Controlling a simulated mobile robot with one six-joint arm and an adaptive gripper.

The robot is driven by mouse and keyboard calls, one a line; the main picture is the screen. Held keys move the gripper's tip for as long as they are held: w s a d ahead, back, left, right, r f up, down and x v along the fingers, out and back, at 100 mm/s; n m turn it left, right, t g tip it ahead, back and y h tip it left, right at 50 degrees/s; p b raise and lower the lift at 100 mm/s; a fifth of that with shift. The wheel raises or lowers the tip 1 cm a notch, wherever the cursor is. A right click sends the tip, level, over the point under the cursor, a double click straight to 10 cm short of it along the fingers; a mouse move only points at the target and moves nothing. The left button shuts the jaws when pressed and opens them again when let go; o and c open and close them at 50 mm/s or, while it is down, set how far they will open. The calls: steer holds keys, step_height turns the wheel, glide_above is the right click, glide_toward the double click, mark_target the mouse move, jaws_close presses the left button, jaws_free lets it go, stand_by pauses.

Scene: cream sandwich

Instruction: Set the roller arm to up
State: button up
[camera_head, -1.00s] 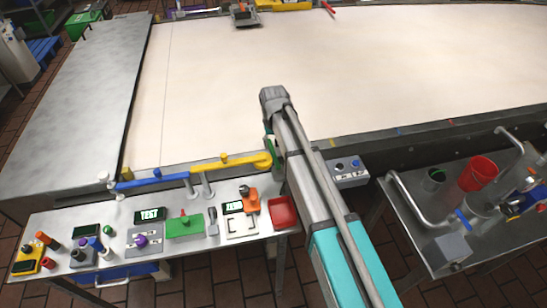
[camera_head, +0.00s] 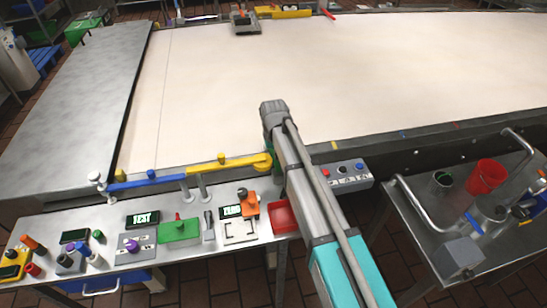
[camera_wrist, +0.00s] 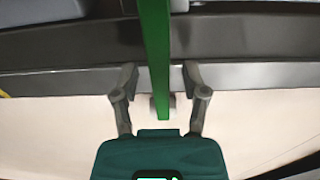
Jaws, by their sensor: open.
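A green bar (camera_wrist: 156,60) runs down the middle of the wrist view, between the two grey fingers of my gripper (camera_wrist: 160,75). The fingers are apart, with a gap on each side of the bar. I cannot tell for sure that this bar is the roller arm. In the head view a small green part (camera_head: 268,143) shows beside my wrist at the conveyor's near edge, next to the end of a yellow bar (camera_head: 230,161). A blue bar (camera_head: 150,182) continues to the left. My fingers are hidden behind my own wrist in the head view.
The wide pale conveyor (camera_head: 330,80) lies beyond the edge, mostly bare. A control box (camera_head: 350,176) with buttons is right of my arm. A red tray (camera_head: 283,218) and several small devices stand on the front table. A red cup (camera_head: 484,174) stands on the right table.

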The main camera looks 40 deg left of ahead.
jaws_close()
stand_by(0.3)
steer(key=shift+s+a, duration=0.1)
steer(key=shift+s, duration=0.1)
